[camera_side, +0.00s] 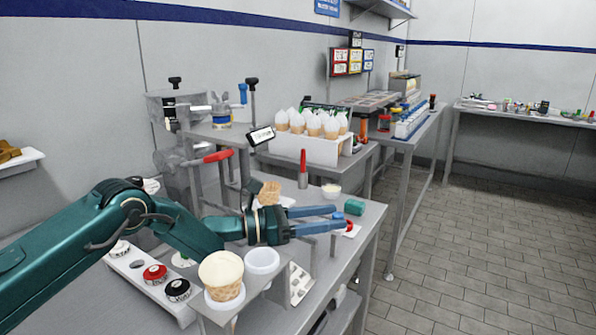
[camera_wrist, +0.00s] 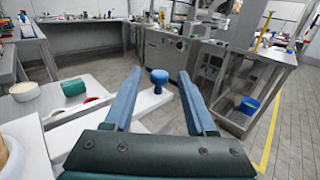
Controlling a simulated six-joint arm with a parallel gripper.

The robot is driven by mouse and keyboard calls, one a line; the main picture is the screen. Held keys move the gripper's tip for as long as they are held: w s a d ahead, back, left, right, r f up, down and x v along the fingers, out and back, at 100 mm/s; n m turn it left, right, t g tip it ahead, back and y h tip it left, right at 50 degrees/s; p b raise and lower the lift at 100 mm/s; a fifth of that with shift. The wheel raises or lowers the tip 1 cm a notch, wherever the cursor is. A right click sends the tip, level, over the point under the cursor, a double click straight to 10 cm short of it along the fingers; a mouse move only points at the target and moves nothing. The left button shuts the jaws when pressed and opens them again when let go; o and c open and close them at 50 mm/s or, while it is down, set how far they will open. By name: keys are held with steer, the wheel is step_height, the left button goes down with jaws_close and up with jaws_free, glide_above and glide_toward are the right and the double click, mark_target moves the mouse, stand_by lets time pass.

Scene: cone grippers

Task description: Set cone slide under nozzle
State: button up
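My gripper (camera_side: 338,217) is open, with its two blue fingers level and apart over the table. In the wrist view a blue round knob (camera_wrist: 159,78) on a white bar (camera_wrist: 146,103) shows between my fingertips (camera_wrist: 159,73); I see no contact, and the gap is hard to judge. The bar looks like part of the cone slide. In the side view the knob is hard to pick out near my fingers. A filled waffle cone (camera_side: 222,277) stands in a white holder beside an empty white ring (camera_side: 262,261), both near my wrist. The nozzle cannot be clearly made out.
A waffle cone (camera_side: 268,193) stands behind my wrist. A green block (camera_side: 354,206) and a small cream-filled cup (camera_side: 331,190) sit beyond my fingers. A rack of several wrapped cones (camera_side: 303,149) stands behind. A panel with red and black knobs (camera_side: 140,262) lies below my arm.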

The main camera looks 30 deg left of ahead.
jaws_close()
steer(key=shift+s+d, duration=0.1)
stand_by(1.1)
